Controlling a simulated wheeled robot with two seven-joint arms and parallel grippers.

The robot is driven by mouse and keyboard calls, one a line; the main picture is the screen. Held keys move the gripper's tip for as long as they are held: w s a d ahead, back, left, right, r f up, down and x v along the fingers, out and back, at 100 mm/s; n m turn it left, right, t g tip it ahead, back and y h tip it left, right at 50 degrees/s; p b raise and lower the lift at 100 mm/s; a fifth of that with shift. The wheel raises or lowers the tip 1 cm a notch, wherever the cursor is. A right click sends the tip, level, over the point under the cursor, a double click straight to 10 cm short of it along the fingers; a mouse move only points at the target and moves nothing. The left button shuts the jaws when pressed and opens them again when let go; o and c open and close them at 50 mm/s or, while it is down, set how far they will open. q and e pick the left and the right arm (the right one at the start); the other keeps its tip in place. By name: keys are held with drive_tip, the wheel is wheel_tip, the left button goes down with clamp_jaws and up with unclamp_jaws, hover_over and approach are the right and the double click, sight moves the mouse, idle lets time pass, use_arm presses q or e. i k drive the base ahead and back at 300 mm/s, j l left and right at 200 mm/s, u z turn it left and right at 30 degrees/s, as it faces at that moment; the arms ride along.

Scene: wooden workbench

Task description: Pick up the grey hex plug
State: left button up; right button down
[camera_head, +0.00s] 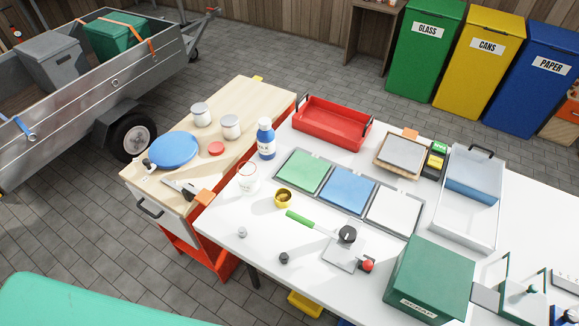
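Two small plugs stand apart near the front left edge of the white table (224,229). One is a dark grey, angular plug (283,258); the other is a lighter grey, small plug (242,232) to its left. Both are too small for me to be sure which one is hexagonal. Nothing touches or covers either of them. Neither of my grippers shows in this view.
A dark green box (430,278) stands at right. The tabletop around the plugs is clear.

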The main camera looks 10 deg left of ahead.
sight(241, 230)
drive_tip(key=u, duration=0.8)
